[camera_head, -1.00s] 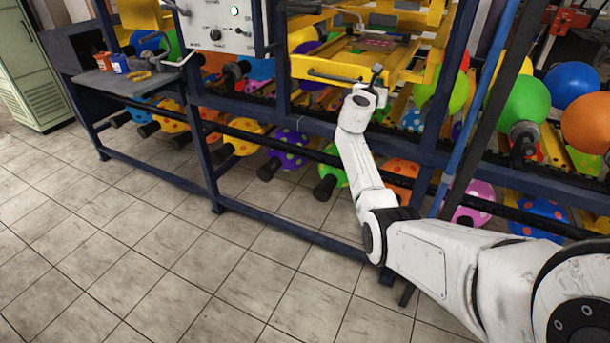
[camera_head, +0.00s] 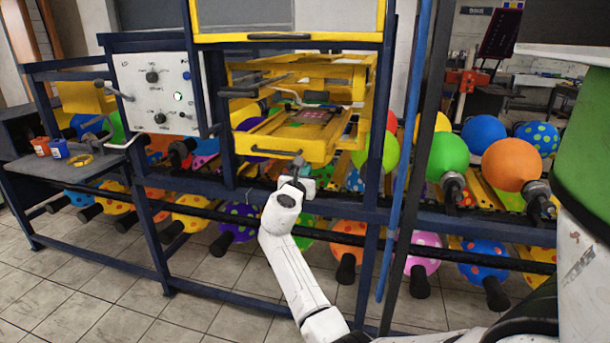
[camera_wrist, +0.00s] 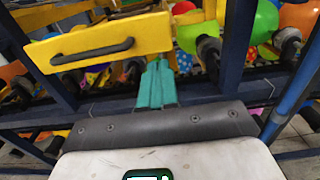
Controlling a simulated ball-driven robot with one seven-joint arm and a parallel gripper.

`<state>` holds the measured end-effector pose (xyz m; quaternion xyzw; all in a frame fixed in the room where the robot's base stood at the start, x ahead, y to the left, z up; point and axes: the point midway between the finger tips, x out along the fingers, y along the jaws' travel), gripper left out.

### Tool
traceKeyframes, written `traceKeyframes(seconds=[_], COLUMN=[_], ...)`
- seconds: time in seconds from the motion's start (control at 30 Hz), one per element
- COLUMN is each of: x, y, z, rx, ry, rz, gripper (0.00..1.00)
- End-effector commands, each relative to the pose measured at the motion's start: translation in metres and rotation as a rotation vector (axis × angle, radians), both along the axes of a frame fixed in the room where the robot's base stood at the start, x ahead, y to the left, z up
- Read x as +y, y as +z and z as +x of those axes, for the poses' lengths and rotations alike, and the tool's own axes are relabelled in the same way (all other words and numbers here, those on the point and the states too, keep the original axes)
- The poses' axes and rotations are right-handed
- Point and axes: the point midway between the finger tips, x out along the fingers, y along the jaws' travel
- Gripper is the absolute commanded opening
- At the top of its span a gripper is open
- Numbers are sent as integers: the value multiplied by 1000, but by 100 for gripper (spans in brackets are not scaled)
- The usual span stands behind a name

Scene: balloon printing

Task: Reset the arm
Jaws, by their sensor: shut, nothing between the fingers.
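My gripper (camera_head: 298,163) is at the end of my white arm, in front of the yellow printing tray (camera_head: 322,150), near the tray's lower front edge and to the right of its black handle (camera_head: 277,153). In the wrist view my gripper (camera_wrist: 157,68) shows teal fingers shut together with nothing between them. The tray front (camera_wrist: 145,36) and its black handle (camera_wrist: 90,50) lie beyond the fingertips and to their left. The fingers look apart from the handle; whether they touch the tray edge I cannot tell.
Blue frame rails and posts (camera_head: 165,235) surround the machine. Balloons on black holders, such as an orange one (camera_head: 511,163), stand right and below. A control box (camera_head: 158,92) is at left, with ink pots (camera_head: 57,147) on a shelf. Tiled floor (camera_head: 70,290) is clear at lower left.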

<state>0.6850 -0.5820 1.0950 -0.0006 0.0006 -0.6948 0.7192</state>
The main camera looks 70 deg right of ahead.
Motion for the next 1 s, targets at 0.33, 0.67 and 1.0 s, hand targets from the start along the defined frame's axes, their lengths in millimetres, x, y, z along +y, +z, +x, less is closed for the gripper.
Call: traceKeyframes(seconds=[0.33, 0.67, 1.0], x=[7, 97, 284], y=[0, -91, -229], z=[0, 6, -25], rx=[-2, -497, -1164], ry=[0, 2, -319], rz=[1, 287, 893], gripper=[0, 0, 0])
